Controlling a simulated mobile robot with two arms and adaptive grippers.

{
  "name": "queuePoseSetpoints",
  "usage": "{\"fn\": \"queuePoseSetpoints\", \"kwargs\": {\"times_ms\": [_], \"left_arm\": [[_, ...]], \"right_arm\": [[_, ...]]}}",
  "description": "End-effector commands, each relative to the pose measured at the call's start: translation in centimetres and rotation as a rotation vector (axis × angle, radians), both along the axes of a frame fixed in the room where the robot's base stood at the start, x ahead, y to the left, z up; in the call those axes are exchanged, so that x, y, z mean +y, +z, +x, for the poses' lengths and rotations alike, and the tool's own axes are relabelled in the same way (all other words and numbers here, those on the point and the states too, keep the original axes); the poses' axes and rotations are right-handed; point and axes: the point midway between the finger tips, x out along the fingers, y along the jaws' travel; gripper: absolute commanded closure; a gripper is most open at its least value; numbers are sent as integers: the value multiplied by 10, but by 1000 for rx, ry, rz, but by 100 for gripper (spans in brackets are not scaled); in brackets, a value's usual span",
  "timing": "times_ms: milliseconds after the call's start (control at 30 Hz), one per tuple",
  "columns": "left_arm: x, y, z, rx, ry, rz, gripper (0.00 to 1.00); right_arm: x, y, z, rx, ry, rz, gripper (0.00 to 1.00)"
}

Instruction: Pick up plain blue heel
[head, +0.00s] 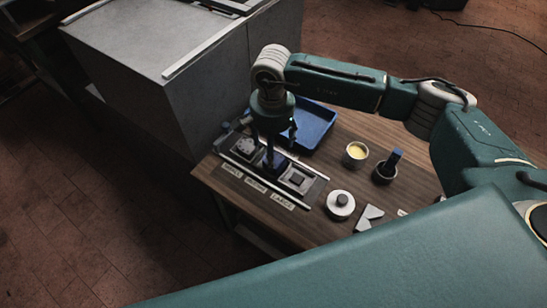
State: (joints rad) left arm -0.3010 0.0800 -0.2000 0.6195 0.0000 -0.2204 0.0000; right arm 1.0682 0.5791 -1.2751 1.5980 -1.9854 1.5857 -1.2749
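My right gripper (273,141) comes in from the right and points down over the middle slot of a labelled rack (314,192) on the wooden table. A dark blue piece (271,160), which may be the plain blue heel, shows directly under the gripper at the middle slot. The gripper partly covers it, and I cannot tell whether the fingers touch or hold it. The rack's labels (257,187) seem to read small, medium and large. Grey blocks sit in the left slot (244,146) and right slot (297,179). My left gripper is not in view.
A blue tray (322,128) lies behind the rack. A cup with yellow contents (356,153), a dark cup with a blue-handled tool (394,161), a round white lidded item (340,203) and white angular pieces (369,217) stand right. A grey cabinet (165,80) stands left.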

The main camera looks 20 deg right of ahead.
Motion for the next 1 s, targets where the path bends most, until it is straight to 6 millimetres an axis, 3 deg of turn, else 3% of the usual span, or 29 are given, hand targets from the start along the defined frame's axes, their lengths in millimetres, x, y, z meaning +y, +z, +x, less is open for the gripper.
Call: {"fn": "queuePoseSetpoints", "kwargs": {"times_ms": [167, 300, 433, 733, 967, 1000], "left_arm": [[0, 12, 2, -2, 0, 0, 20], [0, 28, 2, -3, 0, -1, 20], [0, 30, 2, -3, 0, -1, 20], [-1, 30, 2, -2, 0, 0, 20], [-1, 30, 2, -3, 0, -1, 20], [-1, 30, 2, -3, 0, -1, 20]], "right_arm": [[-1, -12, 0, 3, -2, -1, 27], [-2, -32, -1, 5, -2, 0, 27], [-2, -50, 1, 3, -2, 0, 27], [-2, -57, 1, 0, -1, 0, 27], [-2, -56, 1, 0, -1, 0, 73], [-2, -56, 1, 0, -1, 0, 74]]}}
